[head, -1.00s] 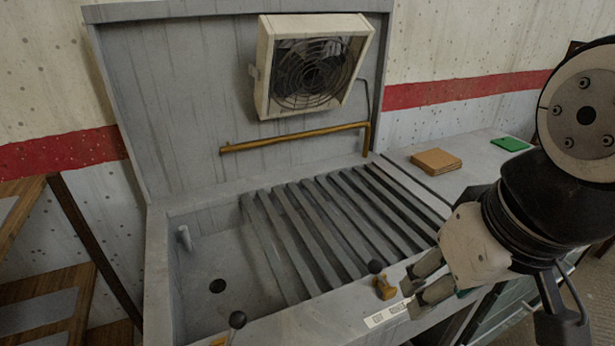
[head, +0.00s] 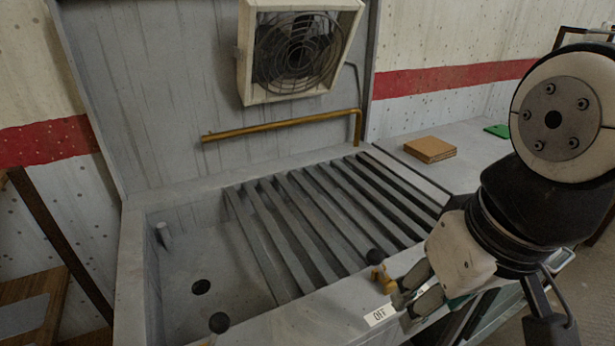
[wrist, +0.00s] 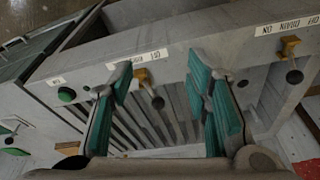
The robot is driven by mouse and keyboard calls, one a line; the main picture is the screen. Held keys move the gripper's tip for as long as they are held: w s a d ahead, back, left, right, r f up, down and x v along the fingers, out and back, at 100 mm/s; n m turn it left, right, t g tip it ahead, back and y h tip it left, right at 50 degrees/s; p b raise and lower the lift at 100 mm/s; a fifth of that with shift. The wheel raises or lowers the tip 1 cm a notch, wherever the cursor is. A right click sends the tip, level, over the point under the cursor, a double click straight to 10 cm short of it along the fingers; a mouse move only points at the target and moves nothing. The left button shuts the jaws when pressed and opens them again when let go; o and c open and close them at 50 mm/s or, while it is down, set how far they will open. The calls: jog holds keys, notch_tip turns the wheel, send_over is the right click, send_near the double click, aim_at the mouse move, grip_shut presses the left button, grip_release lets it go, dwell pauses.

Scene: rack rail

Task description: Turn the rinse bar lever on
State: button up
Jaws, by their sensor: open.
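A brass lever (head: 383,279) with a black ball knob (head: 375,257) stands on the front rim of the grey sink unit. A white label beside it (head: 379,315) shows OFF in the head view. In the wrist view this lever's black knob (wrist: 158,102) and brass base (wrist: 141,75) lie between my gripper's teal-padded fingers, nearer the left one. My gripper (head: 404,297) is open and empty, close to the lever; contact cannot be told. The brass rinse pipe (head: 285,127) runs along the back panel.
A second lever (wrist: 290,45) sits along the rim, under a label that seems to read DRAIN; its knob shows in the head view (head: 219,322). A green button (wrist: 66,95) is on the other side. Slatted rack bars (head: 330,215) and a fan (head: 298,52) lie behind.

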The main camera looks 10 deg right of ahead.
jog(key=w+r+m+y+p, duration=0.1)
jog(key=w+r+m+p, duration=0.45)
jog(key=w+p, duration=0.2)
jog(key=m+g+p, duration=0.2)
jog(key=m+p, duration=0.4)
jog(key=p, duration=0.3)
send_near(377, 251)
jog(key=shift+h, duration=0.3)
jog(key=f, duration=0.7)
jog(key=a+f, duration=0.1)
jog(key=f, duration=0.3)
jog(key=shift+w+f, duration=0.2)
jog(key=shift+w, duration=0.1)
jog(key=shift+c, duration=0.5)
grip_shut()
